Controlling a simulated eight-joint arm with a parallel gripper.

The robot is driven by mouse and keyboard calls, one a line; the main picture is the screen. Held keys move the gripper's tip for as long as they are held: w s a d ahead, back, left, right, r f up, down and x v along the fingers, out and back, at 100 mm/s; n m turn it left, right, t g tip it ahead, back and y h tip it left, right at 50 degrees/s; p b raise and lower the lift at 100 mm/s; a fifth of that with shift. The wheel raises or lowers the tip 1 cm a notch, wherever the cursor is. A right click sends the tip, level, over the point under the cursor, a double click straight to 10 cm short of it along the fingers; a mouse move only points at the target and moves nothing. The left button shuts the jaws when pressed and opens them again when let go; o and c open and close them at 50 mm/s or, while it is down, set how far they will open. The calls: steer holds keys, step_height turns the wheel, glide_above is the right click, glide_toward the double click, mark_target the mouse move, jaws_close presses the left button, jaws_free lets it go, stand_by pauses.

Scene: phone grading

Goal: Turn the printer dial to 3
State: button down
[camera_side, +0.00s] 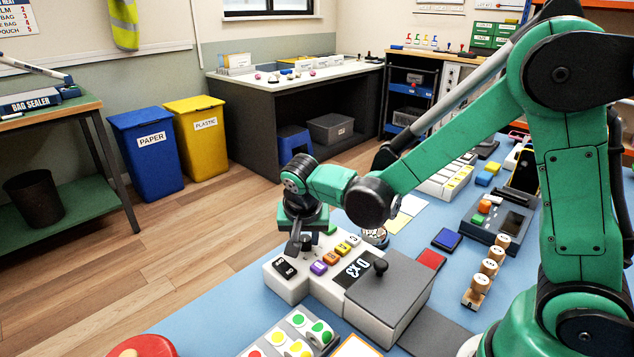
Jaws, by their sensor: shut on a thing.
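The printer (395,325) is a white and grey unit on the blue table. It has a row of coloured buttons (335,255), a black display (357,267) that seems to read "0 x3", and a grey lid with a dark knob (380,266). My gripper (304,243) points down at the printer's far left end, behind a black-marked block (284,268). It is shut on the dial, which the fingers mostly hide. I cannot read the dial's setting from this view.
A tray of coloured round pieces (290,340) lies in front of the printer. Stamps with wooden tops (480,284), a red pad (431,259) and a blue pad (447,239) lie to the right. A grey device with a screen (510,220) stands farther right.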

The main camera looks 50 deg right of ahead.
mark_target(306, 258)
steer(key=c, duration=0.6)
jaws_free()
steer(key=shift+v, duration=2.8)
steer(key=shift+s, duration=0.15)
steer(key=shift+s+d+r+n+t+y, duration=0.25)
steer(key=shift+s+r+n+t+y, duration=0.4)
steer(key=shift+s+n, duration=0.75)
steer(key=shift+s+d+r+n+t+y, duration=0.4)
steer(key=shift+s+n+t, duration=0.55)
steer(key=shift+n, duration=0.7)
steer(key=shift+s+d+r+n+t+y, duration=0.15)
steer(key=shift+s+r+n+t+y, duration=0.5)
steer(key=shift+s+n, duration=0.85)
